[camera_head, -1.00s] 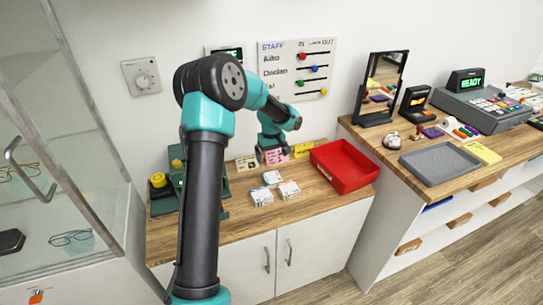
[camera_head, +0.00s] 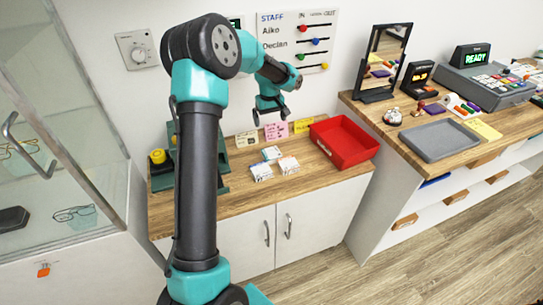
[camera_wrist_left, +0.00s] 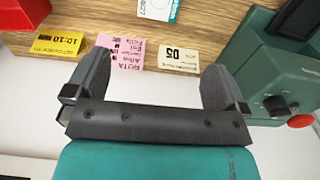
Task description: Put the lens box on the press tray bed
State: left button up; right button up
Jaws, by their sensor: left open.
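Several small white boxes lie on the wooden counter in the head view: a front left box (camera_head: 262,172), a front right box (camera_head: 288,165) and a rear box (camera_head: 271,153). I cannot tell which is the lens box. One white box (camera_wrist_left: 159,8) is cut off by the top edge of the left wrist view. The green press (camera_head: 222,172) stands left of the boxes, largely hidden behind my left arm; part of it (camera_wrist_left: 270,75) shows in the wrist view. My left gripper (camera_head: 271,117) is open and empty, above the counter's back, behind the boxes. My right gripper is not in view.
A red tray (camera_head: 343,150) sits right of the boxes. Small cards, including a pink card (camera_head: 277,131), stand along the counter's back. A glass cabinet (camera_head: 60,130) is at left. A second counter at right holds a grey tray (camera_head: 440,140).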

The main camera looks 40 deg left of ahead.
pick_arm(q)
send_over(271, 151)
jog(key=f, duration=1.1)
jog(key=shift+s+f, duration=0.2)
jog(key=shift+f, duration=0.15)
jog(key=shift+f, duration=0.1)
jog(key=shift+w+f, duration=0.1)
jog(key=shift+f, duration=2.4)
jog(key=shift+c, duration=0.5)
jog(key=c, duration=0.9)
jog(key=shift+o, duration=0.2)
jog(key=shift+r, duration=0.1)
